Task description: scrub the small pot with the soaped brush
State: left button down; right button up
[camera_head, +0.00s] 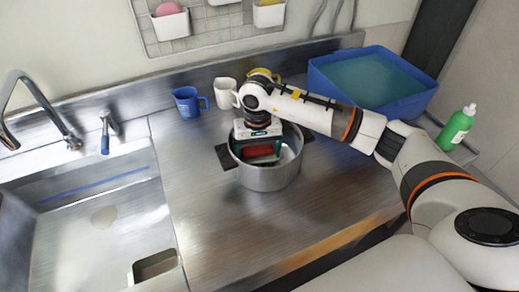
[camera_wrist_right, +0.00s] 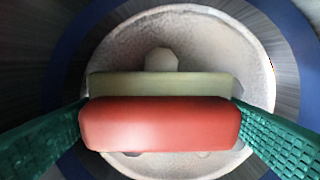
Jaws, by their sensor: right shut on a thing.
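The small pot (camera_head: 270,181) is a round grey metal pot standing on the steel counter. My right gripper (camera_head: 261,155) reaches down into its mouth from above and is shut on the red brush (camera_head: 256,150). In the right wrist view the brush (camera_wrist_right: 160,125) sits between the green finger pads, with a pale layer along its far side. Beyond it shows a whitish, speckled round surface (camera_wrist_right: 215,45) with a blue ring around it. Whether the brush touches the pot's inside is hidden. My left gripper is not in view.
A blue mug (camera_head: 186,103) and a white mug (camera_head: 225,92) stand behind the pot. A blue water-filled tub (camera_head: 385,100) and a green bottle (camera_head: 456,129) are at the right. The sink (camera_head: 90,215) is at the left. The counter in front of the pot is clear.

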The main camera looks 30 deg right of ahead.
jog(key=shift+r+p, duration=1.15)
jog(key=shift+r, duration=1.8)
jog(key=shift+r+p, duration=0.8)
jog(key=shift+r, duration=0.75)
jog(key=shift+d, duration=0.1)
